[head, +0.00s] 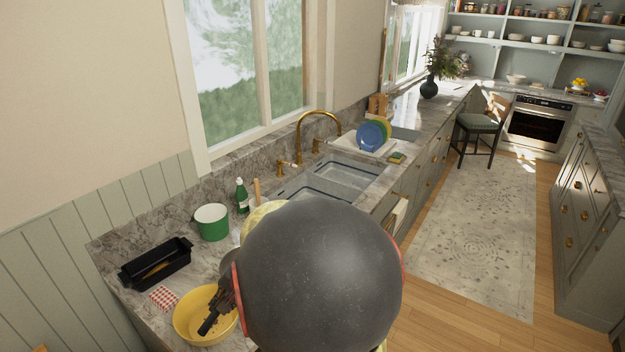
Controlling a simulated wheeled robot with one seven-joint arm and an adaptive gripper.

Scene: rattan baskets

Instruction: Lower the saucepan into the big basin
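I see no vessel with a clear saucepan handle. A green pot (212,222) with a white inside stands on the counter left of the sink; no handle shows on it. The sink has two sunken basins: the far one (349,172) is in plain view, and the near one (303,188) is partly hidden by my arm. I cannot tell which is larger. My gripper (208,322) shows as dark fingers over the yellow bowl (186,334) at lower left. Its opening and anything in it cannot be made out.
A large dark rounded part of my arm blocks the lower middle. A black baking dish (131,279), a checked cloth (163,298) and a green bottle (242,196) stand nearby. A brass faucet (301,124) rises behind the sink. Blue and green plates (369,136) stand beyond it.

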